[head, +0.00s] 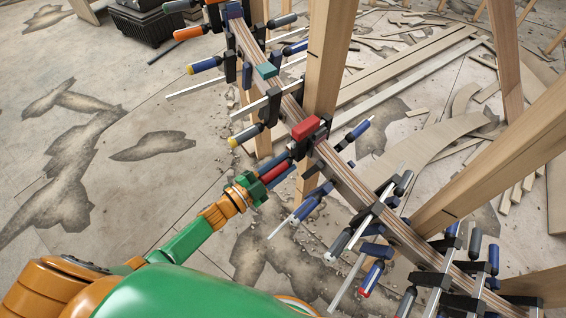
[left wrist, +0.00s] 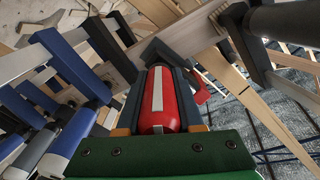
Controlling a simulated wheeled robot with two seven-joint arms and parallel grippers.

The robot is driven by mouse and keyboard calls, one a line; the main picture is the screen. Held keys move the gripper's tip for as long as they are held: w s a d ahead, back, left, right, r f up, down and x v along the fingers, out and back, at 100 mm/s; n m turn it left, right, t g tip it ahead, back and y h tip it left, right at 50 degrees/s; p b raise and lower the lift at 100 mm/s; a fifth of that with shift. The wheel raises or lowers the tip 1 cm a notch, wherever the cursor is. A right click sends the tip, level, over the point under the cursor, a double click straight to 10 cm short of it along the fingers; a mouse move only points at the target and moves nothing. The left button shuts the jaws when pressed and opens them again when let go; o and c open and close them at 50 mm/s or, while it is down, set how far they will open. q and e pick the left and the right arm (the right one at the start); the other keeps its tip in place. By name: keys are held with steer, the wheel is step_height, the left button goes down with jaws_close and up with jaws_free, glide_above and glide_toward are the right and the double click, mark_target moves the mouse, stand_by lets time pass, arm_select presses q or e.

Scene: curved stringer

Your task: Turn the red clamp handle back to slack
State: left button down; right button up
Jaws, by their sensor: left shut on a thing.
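The red clamp handle (left wrist: 160,105) has a white stripe along it and fills the space between my left fingers in the left wrist view. My left gripper (left wrist: 160,75) is shut on it, with one dark finger along each side. In the head view my left gripper (head: 275,170) reaches in from the lower left to the red handle (head: 274,174), just below the curved laminated stringer (head: 345,182). A red block (head: 306,127) sits on the stringer near that clamp. The clamp's screw is mostly hidden. My right gripper is in neither view.
Several clamps with blue, grey and orange handles line the stringer on both sides. A blue handle (head: 305,209) lies close beside my gripper. Wooden posts (head: 328,60) stand behind. Wood strips (head: 410,70) litter the floor; open floor (head: 140,110) lies left.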

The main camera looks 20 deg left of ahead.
arm_select(q)
steer(key=n, duration=0.3)
steer(key=shift+n, duration=0.3)
steer(key=shift+n+p, duration=0.35)
steer(key=shift+n, duration=1.05)
steer(key=shift+a, duration=0.1)
steer(key=c, duration=0.5)
jaws_free()
steer(key=shift+c, duration=0.2)
steer(key=v, duration=0.7)
steer(key=shift+p, duration=0.4)
